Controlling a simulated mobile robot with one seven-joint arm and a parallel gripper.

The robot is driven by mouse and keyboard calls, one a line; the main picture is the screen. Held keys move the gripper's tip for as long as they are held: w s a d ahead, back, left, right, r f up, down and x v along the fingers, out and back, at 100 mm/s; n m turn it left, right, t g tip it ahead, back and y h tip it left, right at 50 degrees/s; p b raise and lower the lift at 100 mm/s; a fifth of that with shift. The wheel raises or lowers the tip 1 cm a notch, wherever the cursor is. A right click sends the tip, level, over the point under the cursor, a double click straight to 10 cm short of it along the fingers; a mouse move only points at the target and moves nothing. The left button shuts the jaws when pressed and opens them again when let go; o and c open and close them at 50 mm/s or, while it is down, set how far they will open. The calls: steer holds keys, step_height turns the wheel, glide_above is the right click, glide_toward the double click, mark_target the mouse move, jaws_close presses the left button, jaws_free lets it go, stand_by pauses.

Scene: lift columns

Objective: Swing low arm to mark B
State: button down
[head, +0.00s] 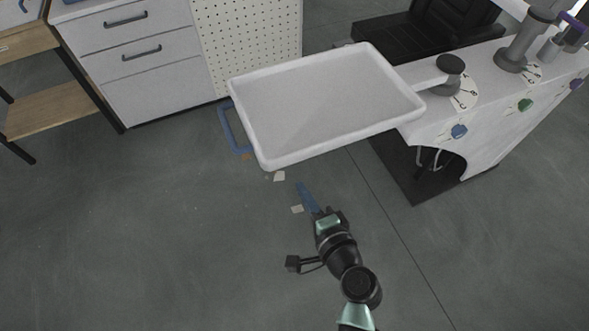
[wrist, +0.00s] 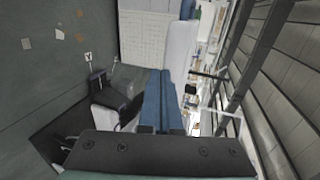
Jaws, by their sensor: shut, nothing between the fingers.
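A swing arm carries a white rectangular tray (head: 385,117) from a short grey column (head: 450,66). A blue handle (head: 229,132) is fixed to the tray's left end. A white dial (head: 467,98) with small black letters lies around the column's foot; I cannot tell which letter the arm points to. My gripper (head: 301,186) is below the tray in the head view, apart from the handle and to its right. Its blue fingers (wrist: 160,85) are together and empty in the wrist view.
A white bench (head: 490,120) at right has blue, green and purple knobs and further columns. A black chair (head: 395,30) stands behind the tray. A drawer cabinet (head: 140,60) and a wooden shelf (head: 40,105) are at left. Floor (head: 150,240) at lower left is clear.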

mark_target(289, 165)
steer(key=shift+r+p+x, duration=0.2)
steer(key=shift+x, duration=0.7)
steer(key=shift+r+p+x, duration=0.15)
steer(key=shift+r+x, duration=0.05)
steer(key=shift+x, duration=0.65)
steer(key=shift+r+p+x, duration=0.2)
steer(key=shift+x, duration=0.7)
steer(key=shift+w, duration=0.2)
